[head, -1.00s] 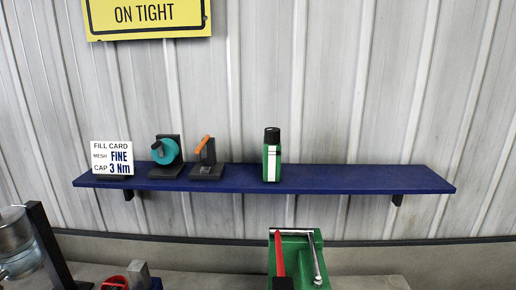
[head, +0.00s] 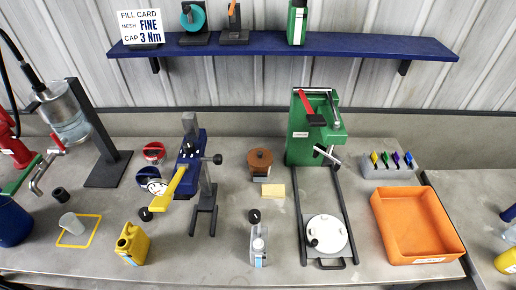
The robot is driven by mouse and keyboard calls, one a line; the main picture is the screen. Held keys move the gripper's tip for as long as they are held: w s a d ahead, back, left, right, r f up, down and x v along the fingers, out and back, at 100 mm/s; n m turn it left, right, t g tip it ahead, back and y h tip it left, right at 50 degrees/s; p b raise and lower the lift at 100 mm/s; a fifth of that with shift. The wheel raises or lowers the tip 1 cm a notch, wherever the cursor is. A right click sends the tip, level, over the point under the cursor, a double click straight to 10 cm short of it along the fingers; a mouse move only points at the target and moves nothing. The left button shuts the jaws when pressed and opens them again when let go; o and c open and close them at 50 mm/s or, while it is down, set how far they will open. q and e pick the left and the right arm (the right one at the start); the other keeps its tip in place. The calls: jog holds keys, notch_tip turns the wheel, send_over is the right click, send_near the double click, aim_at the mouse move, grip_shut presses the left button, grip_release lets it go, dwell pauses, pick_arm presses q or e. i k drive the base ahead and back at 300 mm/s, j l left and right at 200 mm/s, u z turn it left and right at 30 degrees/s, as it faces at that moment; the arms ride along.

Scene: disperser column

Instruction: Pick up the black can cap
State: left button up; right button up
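Two small black round caps lie on the grey bench in the head view. One black cap (head: 254,216) lies just behind a clear can (head: 258,246). The other black cap (head: 145,214) lies behind a yellow can (head: 132,244), close to the blue press. A short black cylinder (head: 60,195) lies further left. I cannot tell for sure which of these is the black can cap. Neither of my grippers is in view.
A blue press with a yellow handle (head: 174,187) stands between the caps. A blue shelf (head: 350,46) runs behind. The front middle bench has free room.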

aim_at(146, 216)
jog(key=u, duration=1.15)
jog(key=i+j+z, duration=0.15)
jog(key=j, duration=0.15)
jog(key=i+l+z, duration=0.1)
jog(key=z, duration=0.4)
jog(key=k+l+z, duration=0.2)
jog(key=z, duration=0.3)
jog(key=i+j, duration=0.2)
jog(key=i, duration=0.15)
jog(key=i+j+u, duration=0.15)
jog(key=i+j, duration=0.1)
jog(key=i, duration=0.1)
